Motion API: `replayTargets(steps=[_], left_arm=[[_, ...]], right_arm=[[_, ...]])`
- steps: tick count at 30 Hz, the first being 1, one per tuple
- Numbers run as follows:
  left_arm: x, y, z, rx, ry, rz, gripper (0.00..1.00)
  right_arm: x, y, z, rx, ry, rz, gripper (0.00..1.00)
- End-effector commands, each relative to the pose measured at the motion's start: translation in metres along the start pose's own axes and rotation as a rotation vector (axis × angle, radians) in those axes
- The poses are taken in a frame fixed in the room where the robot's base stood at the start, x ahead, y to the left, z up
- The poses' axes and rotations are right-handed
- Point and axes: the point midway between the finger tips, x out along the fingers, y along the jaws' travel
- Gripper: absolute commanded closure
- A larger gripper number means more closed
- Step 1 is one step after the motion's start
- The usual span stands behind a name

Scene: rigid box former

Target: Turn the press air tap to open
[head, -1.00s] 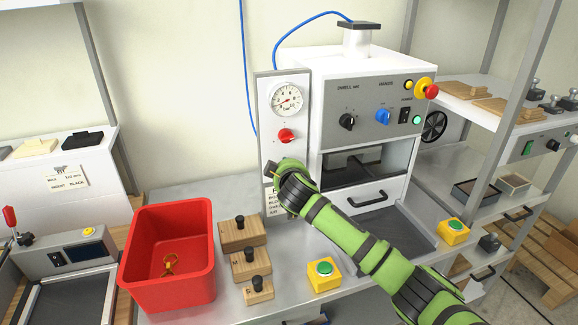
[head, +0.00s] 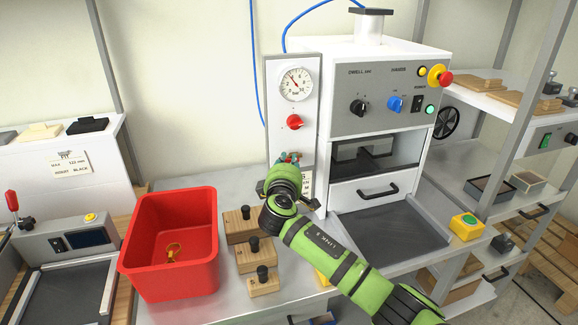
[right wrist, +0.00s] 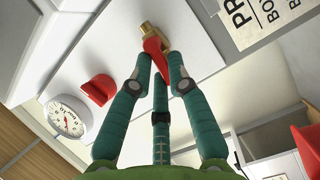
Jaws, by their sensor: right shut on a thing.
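The press air tap has a brass body (right wrist: 147,32) and a red lever (right wrist: 156,58) in the right wrist view. It is mounted on the pale panel (head: 309,93) left of the press. My right gripper (right wrist: 159,66) is shut on the red lever, with its teal fingers on both sides of it. In the head view the right gripper (head: 288,159) is at the panel below the red knob (head: 295,122) and hides most of the tap. The gauge (head: 296,84) above has its needle pointing up and left. My left gripper is not in view.
The white press (head: 382,60) stands right of the panel. A red bin (head: 172,284) and wooden blocks with black knobs (head: 241,226) are on the bench to the left. A yellow button box (head: 466,227) is at the right. The label (right wrist: 262,18) is close to the tap.

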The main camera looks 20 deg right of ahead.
Motion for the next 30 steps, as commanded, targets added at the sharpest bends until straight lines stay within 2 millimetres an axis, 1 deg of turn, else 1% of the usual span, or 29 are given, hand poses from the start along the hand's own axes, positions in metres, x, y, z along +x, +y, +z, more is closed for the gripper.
replayTargets(steps=[1,3,11,26,27,28,29,30], left_arm=[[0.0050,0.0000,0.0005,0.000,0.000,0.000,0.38],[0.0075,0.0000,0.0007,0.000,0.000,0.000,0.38],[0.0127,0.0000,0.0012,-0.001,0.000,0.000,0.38],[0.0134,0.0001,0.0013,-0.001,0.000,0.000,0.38],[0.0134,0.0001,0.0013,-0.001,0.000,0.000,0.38],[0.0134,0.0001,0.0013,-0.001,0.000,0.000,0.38],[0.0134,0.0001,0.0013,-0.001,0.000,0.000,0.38],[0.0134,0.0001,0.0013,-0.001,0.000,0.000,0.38]], right_arm=[[0.0001,-0.0036,-0.0001,-0.026,0.001,0.011,1.00],[0.0000,-0.0044,-0.0002,-0.059,0.001,0.024,1.00],[-0.0001,-0.0050,-0.0004,-0.136,0.001,0.057,1.00],[-0.0001,-0.0046,-0.0005,-0.153,0.002,0.064,1.00],[-0.0001,-0.0046,-0.0005,-0.153,0.002,0.064,0.78],[-0.0001,-0.0046,-0.0005,-0.153,0.002,0.064,0.66],[-0.0001,-0.0046,-0.0005,-0.153,0.002,0.064,0.57],[-0.0001,-0.0046,-0.0005,-0.153,0.002,0.064,0.57]])
